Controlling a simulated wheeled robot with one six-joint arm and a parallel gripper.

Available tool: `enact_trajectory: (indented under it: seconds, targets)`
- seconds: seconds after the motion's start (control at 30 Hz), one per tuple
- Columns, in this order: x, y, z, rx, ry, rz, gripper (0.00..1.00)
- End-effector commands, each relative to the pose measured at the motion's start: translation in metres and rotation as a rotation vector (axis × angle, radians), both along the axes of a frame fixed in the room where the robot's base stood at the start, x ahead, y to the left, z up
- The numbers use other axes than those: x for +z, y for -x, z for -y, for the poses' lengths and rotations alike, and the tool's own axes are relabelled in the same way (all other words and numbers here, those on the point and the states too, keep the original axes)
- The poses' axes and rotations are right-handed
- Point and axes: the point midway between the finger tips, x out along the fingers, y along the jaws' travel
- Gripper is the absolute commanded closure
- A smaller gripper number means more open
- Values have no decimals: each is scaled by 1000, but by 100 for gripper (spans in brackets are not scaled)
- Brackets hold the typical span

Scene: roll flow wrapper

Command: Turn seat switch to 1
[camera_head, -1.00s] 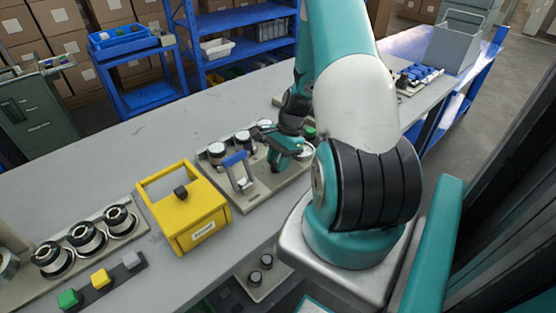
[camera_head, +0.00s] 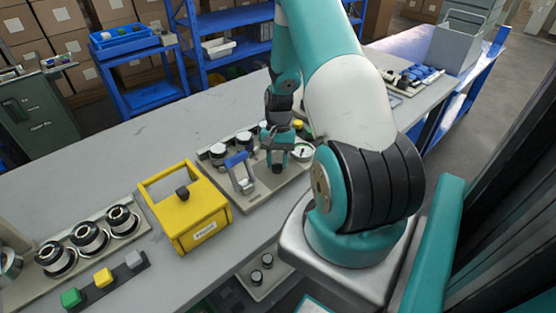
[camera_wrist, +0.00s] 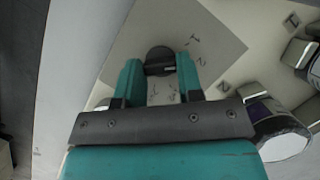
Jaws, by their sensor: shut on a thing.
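The seat switch (camera_wrist: 160,57) is a dark round knob on a pale square plate with small printed marks, seen in the wrist view between the tips of my gripper (camera_wrist: 160,78). The fingers are shut on the knob, one at each side. There the knob is mostly hidden by the gripper.
A yellow box (camera_head: 190,215) with a black knob stands left of the panel. White-topped round parts (camera_head: 218,151) sit behind the lever, and a gauge (camera_head: 301,151) is to the right. Reels (camera_head: 88,236) and coloured buttons (camera_head: 103,278) lie at the front left.

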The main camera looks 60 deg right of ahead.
Motion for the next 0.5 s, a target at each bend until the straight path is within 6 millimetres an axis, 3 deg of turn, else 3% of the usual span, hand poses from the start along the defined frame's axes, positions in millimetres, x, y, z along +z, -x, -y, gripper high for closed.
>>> enact_trajectory:
  seconds: [0.5]
  targets:
    - [1,-3,-1,376,4,3,90]
